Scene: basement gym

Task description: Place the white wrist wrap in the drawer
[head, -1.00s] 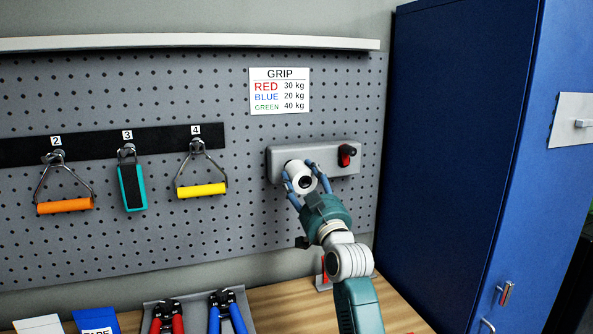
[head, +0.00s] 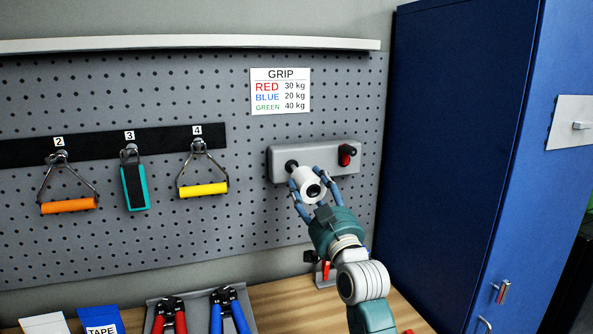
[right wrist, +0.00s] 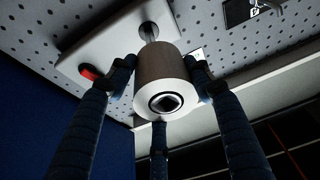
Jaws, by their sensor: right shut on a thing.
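The white wrist wrap (head: 307,184) is a white roll with a dark hole in its end. My right gripper (head: 314,190) is shut on it, with fingers around its sides. The roll also shows in the right wrist view (right wrist: 165,85), between the fingers (right wrist: 160,90). It is in front of a grey holder plate (head: 283,152) on the pegboard. The left peg (head: 291,165) of the plate shows beside the roll; in the wrist view a metal peg (right wrist: 148,32) shows behind it. I cannot tell whether the roll is fully off the peg. No drawer can be made out for certain. My left gripper is not in view.
Handles hang on a black rail (head: 100,148) at left. Red and blue hand grips (head: 222,310) stand on the wooden bench (head: 283,302). A blue cabinet (head: 455,150) stands close at the right.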

